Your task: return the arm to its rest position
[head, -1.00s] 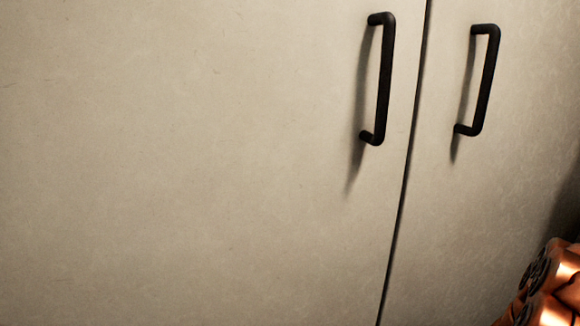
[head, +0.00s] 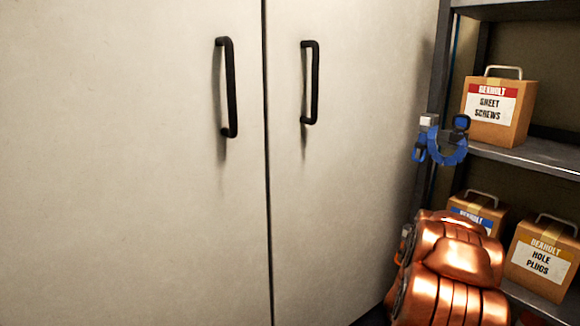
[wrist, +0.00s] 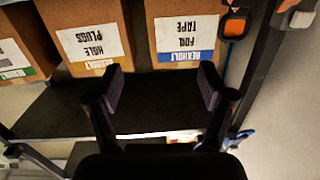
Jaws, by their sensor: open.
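My gripper (wrist: 162,88) shows in the wrist view with its two dark fingers spread apart and nothing between them. The fingers are in front of a dark shelf board (wrist: 60,110) that bears cardboard boxes, which appear upside down in this view. The foil tape box (wrist: 184,42) and the hole plugs box (wrist: 90,42) are just beyond the fingertips. In the head view, copper-coloured links of my arm fill the lower right, in front of the shelves. My gripper cannot be made out there.
A pale cabinet (head: 130,180) with two shut doors and black handles fills the left. A shelf unit (head: 530,155) stands at right, with a sheet screws box (head: 498,112) above and a hole plugs box (head: 543,258) below. A blue clamp-like object (head: 445,150) is at its post.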

